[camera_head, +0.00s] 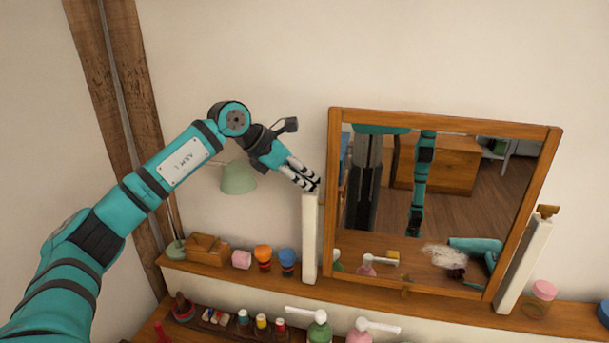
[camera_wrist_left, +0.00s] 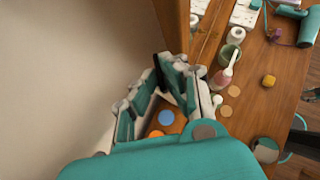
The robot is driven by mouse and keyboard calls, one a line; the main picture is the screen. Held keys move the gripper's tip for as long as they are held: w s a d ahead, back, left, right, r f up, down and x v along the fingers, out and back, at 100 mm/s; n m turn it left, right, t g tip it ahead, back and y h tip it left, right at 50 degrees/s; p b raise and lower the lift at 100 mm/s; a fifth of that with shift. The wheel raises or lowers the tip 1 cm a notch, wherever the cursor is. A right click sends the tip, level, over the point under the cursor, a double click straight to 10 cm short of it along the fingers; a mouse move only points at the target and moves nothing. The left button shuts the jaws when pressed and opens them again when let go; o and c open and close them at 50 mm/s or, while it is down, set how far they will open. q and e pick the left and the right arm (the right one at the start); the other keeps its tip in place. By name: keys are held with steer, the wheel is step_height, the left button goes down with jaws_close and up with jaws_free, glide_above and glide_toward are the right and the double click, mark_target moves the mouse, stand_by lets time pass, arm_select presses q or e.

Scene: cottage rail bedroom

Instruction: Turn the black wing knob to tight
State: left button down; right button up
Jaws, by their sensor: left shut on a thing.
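My left gripper (camera_head: 314,186) is at the top of the white left post (camera_head: 310,235), beside the wood-framed mirror (camera_head: 328,210). Its fingers are closed together on a small thing at the post's top. In the left wrist view, the fingers (camera_wrist_left: 168,72) come together around a narrow black piece (camera_wrist_left: 160,68), which fits the black wing knob. Most of the knob is hidden by the fingers, so its angle cannot be told. My right gripper is not directly in view.
The white right post (camera_head: 523,262) holds the mirror's other side. A green lamp (camera_head: 238,178) is below my left arm. The wall above is clear.

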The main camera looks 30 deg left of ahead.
arm_select(q)
steer(key=m+g+h+p, duration=0.1)
steer(key=m, duration=0.1)
steer(key=m+g+h+p, duration=0.1)
steer(key=m, duration=0.1)
steer(key=m+g+p, duration=0.1)
steer(key=shift+w+a+m+g+h, duration=0.15)
steer(key=shift+w+m+g+h, duration=0.15)
steer(key=shift+w+m+h, duration=0.1)
steer(key=shift+f+m+g+p, duration=0.2)
steer(key=shift+m+g+p, duration=0.35)
steer(key=shift+m, duration=0.25)
steer(key=shift+f, duration=0.15)
steer(key=c, duration=1.5)
jaws_free()
steer(key=shift+o, duration=0.2)
steer(key=shift+w, duration=0.1)
steer(key=shift+r, duration=0.2)
steer(key=v, duration=1.1)
steer(key=shift+a+r, duration=0.2)
steer(key=shift+a, duration=0.2)
